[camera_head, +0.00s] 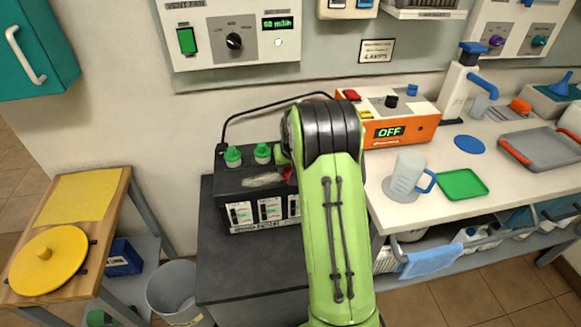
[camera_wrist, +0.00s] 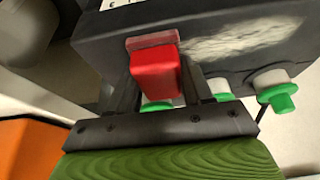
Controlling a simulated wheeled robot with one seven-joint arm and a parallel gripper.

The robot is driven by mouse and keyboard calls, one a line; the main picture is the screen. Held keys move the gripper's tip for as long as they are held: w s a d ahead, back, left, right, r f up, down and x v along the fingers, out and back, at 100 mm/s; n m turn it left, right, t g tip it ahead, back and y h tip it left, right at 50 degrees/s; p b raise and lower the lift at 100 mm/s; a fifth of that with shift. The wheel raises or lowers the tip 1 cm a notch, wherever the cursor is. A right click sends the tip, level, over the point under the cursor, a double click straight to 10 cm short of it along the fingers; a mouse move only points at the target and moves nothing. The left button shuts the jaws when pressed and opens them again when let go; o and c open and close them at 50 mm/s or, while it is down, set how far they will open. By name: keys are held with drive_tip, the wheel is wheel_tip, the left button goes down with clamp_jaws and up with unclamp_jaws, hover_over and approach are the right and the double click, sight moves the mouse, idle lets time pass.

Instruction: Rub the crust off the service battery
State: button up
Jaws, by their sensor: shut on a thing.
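The service battery (camera_head: 233,187) is a dark box on a dark grey stand, with green caps on top and small label panels on its front. A whitish crust patch (camera_head: 262,180) lies on its top face, and the crust (camera_wrist: 245,48) shows as a pale streaky smear in the wrist view. My gripper (camera_wrist: 165,82) is shut on a red block (camera_wrist: 154,72), which sits at the battery top beside the crust. Whether the block touches the surface is unclear. In the head view my green arm hides most of the gripper and the battery's right end.
An orange charger (camera_head: 400,125) reading OFF stands right of the battery. The white counter (camera_head: 400,210) holds a clear jug (camera_head: 408,175) and a green tray (camera_head: 462,184). A wooden side table (camera_head: 100,220) and a grey bin (camera_head: 176,290) stand left.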

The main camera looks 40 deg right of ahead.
drive_tip(key=r, duration=0.1)
drive_tip(key=r+p, duration=0.1)
drive_tip(key=r, duration=0.1)
drive_tip(key=shift+w+a+r+p, duration=0.1)
drive_tip(key=shift+a+r+p, duration=0.15)
drive_tip(key=shift+r+p, duration=0.15)
drive_tip(key=shift+d+r+p, duration=0.15)
drive_tip(key=shift+r+p, duration=0.4)
drive_tip(key=shift+r, duration=0.1)
drive_tip(key=shift+r+p, duration=1)
drive_tip(key=shift+r, duration=0.5)
